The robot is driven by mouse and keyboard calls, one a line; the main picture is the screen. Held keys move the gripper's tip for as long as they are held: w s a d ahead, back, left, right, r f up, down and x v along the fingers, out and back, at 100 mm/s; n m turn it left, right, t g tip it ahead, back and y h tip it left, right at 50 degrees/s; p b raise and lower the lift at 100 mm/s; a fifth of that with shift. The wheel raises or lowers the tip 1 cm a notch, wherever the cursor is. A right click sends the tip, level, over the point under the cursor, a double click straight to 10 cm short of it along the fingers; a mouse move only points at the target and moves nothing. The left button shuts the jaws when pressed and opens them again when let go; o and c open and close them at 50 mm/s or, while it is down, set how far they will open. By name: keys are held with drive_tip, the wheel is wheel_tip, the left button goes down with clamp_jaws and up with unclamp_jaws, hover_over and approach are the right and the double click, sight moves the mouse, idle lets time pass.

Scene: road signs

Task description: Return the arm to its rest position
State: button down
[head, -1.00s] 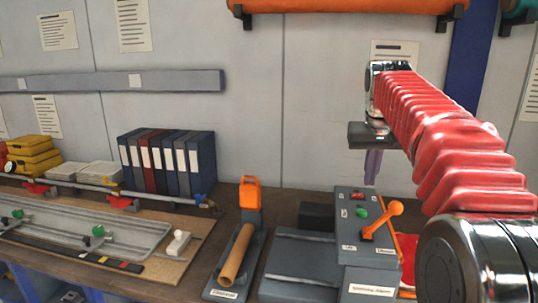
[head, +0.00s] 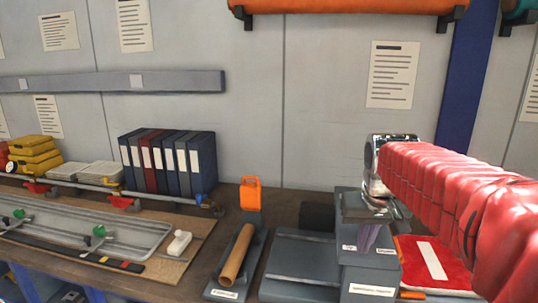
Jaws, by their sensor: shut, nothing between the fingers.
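My arm with its red ribbed sleeve comes in from the right. My gripper (head: 370,237) hangs at its end, its purple fingers pointing down. The fingers look closed together, with nothing between them. I cannot tell how far the fingers are from the box.
A red piece with a white bar (head: 432,262) lies right of the box, partly behind my arm. A cardboard tube (head: 237,255) rests in a grey holder with an orange handle (head: 250,194). Binders (head: 168,163) stand at the back left.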

drive_tip(key=s+a+f+t, duration=0.1)
drive_tip(key=s+a+f, duration=0.1)
drive_tip(key=s, duration=0.8)
drive_tip(key=s+a+f+n, duration=0.1)
drive_tip(key=s+a+f, duration=0.2)
drive_tip(key=s, duration=0.8)
wheel_tip(320, 180, down, 2)
drive_tip(key=shift+a+f+t+y, duration=0.15)
drive_tip(key=shift+a+t+y, duration=0.15)
drive_tip(key=shift+t, duration=0.1)
drive_tip(key=shift+d, duration=0.1)
